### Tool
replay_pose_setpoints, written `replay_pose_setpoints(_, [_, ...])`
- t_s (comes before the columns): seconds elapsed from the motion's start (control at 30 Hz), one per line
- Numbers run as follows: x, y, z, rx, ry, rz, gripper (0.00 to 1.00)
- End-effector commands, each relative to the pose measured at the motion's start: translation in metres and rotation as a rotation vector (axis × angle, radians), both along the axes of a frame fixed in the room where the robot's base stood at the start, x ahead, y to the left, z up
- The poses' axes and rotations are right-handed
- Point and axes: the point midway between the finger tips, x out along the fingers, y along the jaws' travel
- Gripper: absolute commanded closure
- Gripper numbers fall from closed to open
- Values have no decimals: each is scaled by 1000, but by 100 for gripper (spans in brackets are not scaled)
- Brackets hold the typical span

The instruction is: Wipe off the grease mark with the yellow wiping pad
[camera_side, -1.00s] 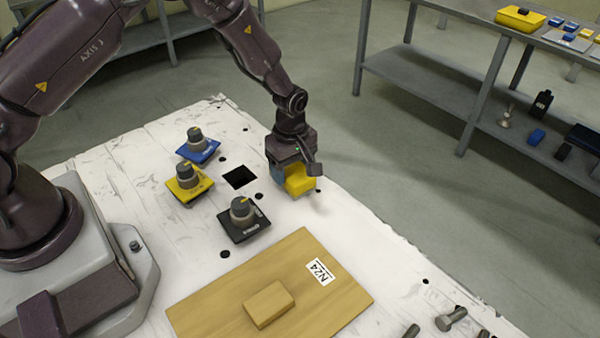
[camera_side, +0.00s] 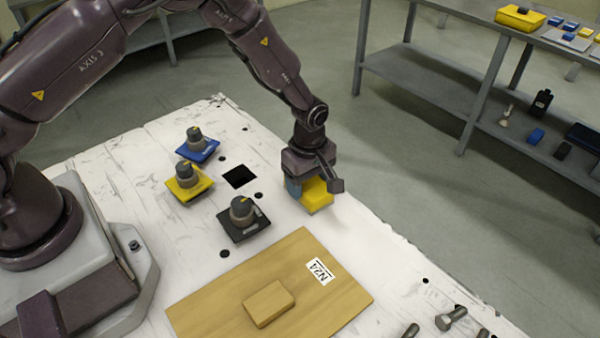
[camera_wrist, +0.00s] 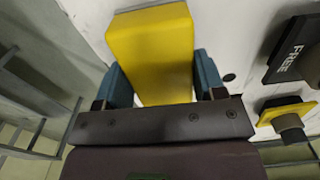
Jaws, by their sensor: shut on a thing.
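The yellow wiping pad (camera_side: 317,195) is a yellow block held in my gripper (camera_side: 305,190), near the right edge of the white plate (camera_side: 275,210). In the wrist view the pad (camera_wrist: 155,50) sits between the two blue fingers of my gripper (camera_wrist: 162,80), which are shut on it. Its underside is at or close to the plate surface; I cannot tell whether it touches. I cannot make out a grease mark; the pad and gripper hide part of the plate there.
A wooden board (camera_side: 220,305) bearing a wooden block (camera_side: 268,303) lies in front. Bolts (camera_side: 450,319) lie at lower right.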

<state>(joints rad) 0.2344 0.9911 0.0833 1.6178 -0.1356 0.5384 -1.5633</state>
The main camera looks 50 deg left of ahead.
Motion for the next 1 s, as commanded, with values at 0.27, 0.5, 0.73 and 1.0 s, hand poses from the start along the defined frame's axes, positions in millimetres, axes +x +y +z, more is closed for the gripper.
replay_pose_setpoints(0.27, [0,-9,25,-1,-2,1,65])
replay_pose_setpoints(0.5, [0,-9,46,0,-2,0,65])
replay_pose_setpoints(0.73, [0,-9,67,-1,-3,0,65])
replay_pose_setpoints(1.0, [0,-9,81,0,0,1,65])
